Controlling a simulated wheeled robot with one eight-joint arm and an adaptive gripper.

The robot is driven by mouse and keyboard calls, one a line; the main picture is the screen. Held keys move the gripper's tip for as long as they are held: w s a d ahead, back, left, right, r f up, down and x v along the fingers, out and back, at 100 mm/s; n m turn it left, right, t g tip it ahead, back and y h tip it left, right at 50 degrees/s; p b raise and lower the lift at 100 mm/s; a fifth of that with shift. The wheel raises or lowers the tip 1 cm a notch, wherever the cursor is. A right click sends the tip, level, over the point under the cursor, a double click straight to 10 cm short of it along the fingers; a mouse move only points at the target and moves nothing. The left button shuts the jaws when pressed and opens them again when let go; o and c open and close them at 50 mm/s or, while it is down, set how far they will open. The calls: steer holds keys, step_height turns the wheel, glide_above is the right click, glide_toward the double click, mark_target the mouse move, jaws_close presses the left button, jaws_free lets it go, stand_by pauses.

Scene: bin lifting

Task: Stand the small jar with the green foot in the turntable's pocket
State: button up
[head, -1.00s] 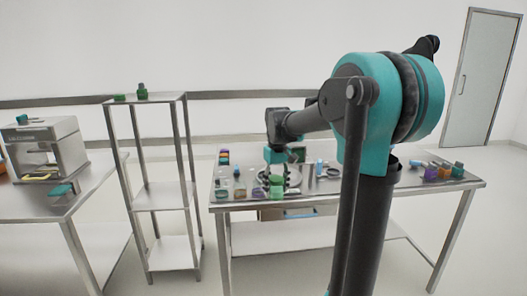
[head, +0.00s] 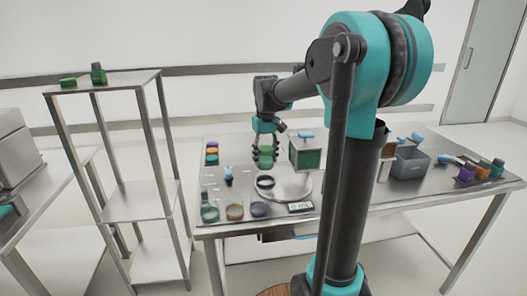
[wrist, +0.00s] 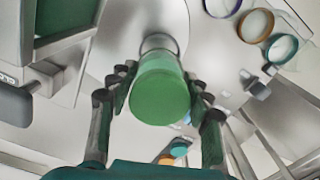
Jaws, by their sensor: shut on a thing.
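My gripper (head: 265,150) is shut on a small green jar (head: 265,158), held above the table. In the wrist view the jar (wrist: 160,92) sits between the two fingers with a round green end facing the camera. A paler part shows beyond it. The turntable (head: 290,188) is a pale round disc on the table below. A dark ring (head: 265,182), seemingly its pocket, lies on its left side, a little below the jar. A gap shows between jar and ring in the head view. I cannot tell whether they line up exactly.
A box with a green panel (head: 306,154) stands close right of my gripper. Ringed holders, teal (head: 209,213), brown (head: 235,212) and purple (head: 259,209), line the front left. A small display unit (head: 300,206) sits in front of the turntable. A grey bin (head: 410,163) stands right.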

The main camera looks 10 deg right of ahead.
mark_target(266, 168)
steer(key=shift+f, duration=2.35)
steer(key=shift+f, duration=1)
stand_by(0.9)
steer(key=o, duration=1.3)
steer(key=shift+o, duration=0.7)
steer(key=o, duration=0.3)
steer(key=shift+o, duration=0.2)
steer(key=shift+r, duration=0.1)
steer(key=shift+r, duration=3.9)
